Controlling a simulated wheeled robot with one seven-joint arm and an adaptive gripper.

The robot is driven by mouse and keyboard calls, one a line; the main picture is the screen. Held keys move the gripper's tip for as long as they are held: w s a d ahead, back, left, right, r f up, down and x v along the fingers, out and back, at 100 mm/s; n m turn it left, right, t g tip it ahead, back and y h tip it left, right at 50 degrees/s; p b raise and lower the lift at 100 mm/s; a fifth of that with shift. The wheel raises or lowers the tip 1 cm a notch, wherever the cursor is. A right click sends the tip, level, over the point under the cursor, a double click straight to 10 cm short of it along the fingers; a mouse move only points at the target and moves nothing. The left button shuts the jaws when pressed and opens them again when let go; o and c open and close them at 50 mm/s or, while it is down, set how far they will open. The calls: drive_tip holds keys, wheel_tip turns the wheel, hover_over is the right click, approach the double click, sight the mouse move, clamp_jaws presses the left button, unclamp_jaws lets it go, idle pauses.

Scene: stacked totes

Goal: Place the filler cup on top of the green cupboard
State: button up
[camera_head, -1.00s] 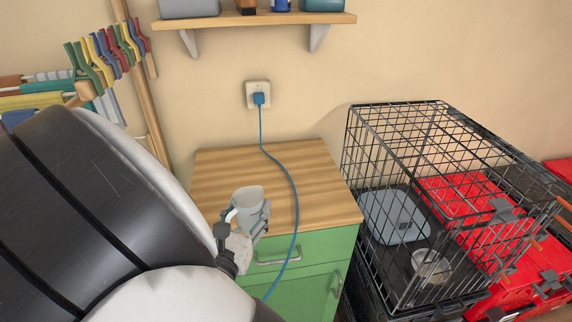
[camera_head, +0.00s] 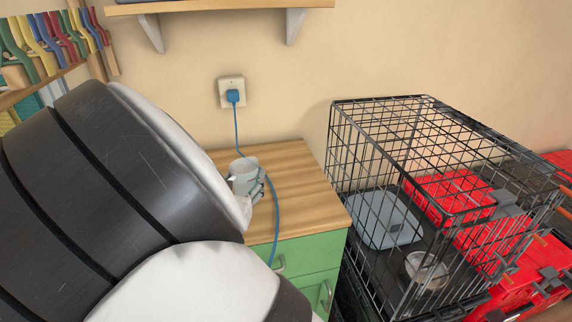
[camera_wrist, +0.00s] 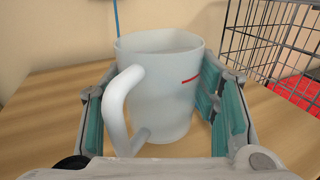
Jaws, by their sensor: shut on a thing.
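The filler cup (camera_head: 243,176) is a white mug with a handle and a small red mark. My gripper (camera_head: 254,190) is shut on it; in the wrist view the cup (camera_wrist: 165,90) stands upright between the teal finger pads of my gripper (camera_wrist: 165,110), its handle toward the camera. The green cupboard (camera_head: 308,262) has a wooden top (camera_head: 310,195), and the cup is over that top. I cannot tell for sure whether the cup's base touches the wood. My arm hides the cupboard's left part.
A blue cable (camera_head: 276,205) runs from the wall socket (camera_head: 231,92) across the top, close beside the cup. A black wire cage (camera_head: 375,150) with a grey tray stands right of the cupboard, with red boxes (camera_head: 450,195) beyond. A wall shelf (camera_head: 220,7) hangs above. The top's right side is bare.

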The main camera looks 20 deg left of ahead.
drive_tip(key=shift+w+f+b, duration=0.1)
drive_tip(key=shift+f+b, duration=0.9)
drive_tip(key=shift+f, duration=0.8)
drive_tip(key=shift+r, duration=0.1)
drive_tip(key=o, duration=1.4)
drive_tip(key=shift+f, duration=0.2)
drive_tip(key=shift+c, duration=0.2)
drive_tip(key=shift+r, duration=0.2)
drive_tip(key=s+d, duration=0.2)
drive_tip(key=s, duration=1)
